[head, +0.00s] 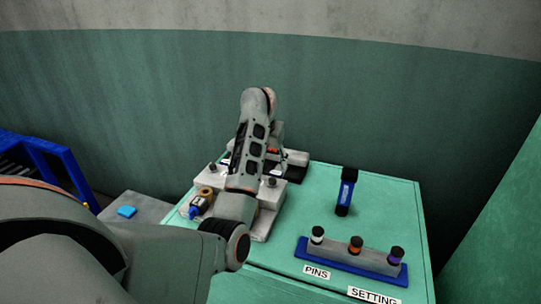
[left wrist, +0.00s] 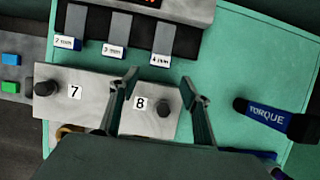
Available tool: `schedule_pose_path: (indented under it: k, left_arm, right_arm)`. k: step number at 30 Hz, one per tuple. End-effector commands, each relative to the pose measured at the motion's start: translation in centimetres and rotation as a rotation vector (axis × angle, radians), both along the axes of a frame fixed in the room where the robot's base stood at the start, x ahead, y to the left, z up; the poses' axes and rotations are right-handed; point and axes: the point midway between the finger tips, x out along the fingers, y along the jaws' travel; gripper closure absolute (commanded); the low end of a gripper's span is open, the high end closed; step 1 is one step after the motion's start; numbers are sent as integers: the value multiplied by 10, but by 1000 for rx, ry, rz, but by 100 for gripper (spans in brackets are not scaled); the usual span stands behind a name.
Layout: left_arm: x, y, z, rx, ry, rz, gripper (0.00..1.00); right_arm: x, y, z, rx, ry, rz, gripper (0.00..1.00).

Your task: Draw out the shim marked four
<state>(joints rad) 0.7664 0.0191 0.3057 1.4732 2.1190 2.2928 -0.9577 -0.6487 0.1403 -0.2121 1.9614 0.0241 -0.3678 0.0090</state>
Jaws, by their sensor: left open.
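The shim marked four is a grey strip (left wrist: 163,38) with a white and blue "4 mm" tag, seen in the left wrist view. It is the rightmost of three strips beside the 3 mm shim (left wrist: 117,28) and the 2 mm shim (left wrist: 76,20). In the head view my arm hides most of the shims.
A plate marked 7 (left wrist: 75,92) lies left of plate 8. A torque tool (head: 346,192) stands right on the green bench (head: 300,190). A blue rack (head: 350,261) with three capped pins is at the front right.

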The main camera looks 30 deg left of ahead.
Motion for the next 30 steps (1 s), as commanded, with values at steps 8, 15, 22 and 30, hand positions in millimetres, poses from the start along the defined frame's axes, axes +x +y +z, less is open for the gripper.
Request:
schedule_pose_path:
  k: [8, 15, 22, 30]
  left_arm:
    - [-11, -2, 27, 2, 0, 1, 53]
    - [-12, -3, 30, -1, 1, 1, 53]
    - [-12, -3, 30, -1, 1, 1, 53]
    - [-12, -3, 30, -1, 1, 1, 53]
  right_arm:
    - [0, 0, 0, 1, -1, 0, 56]
    - [0, 0, 0, 1, -1, 0, 56]
    - [0, 1, 0, 1, -1, 0, 56]
    - [1, 1, 1, 3, -2, -1, 56]
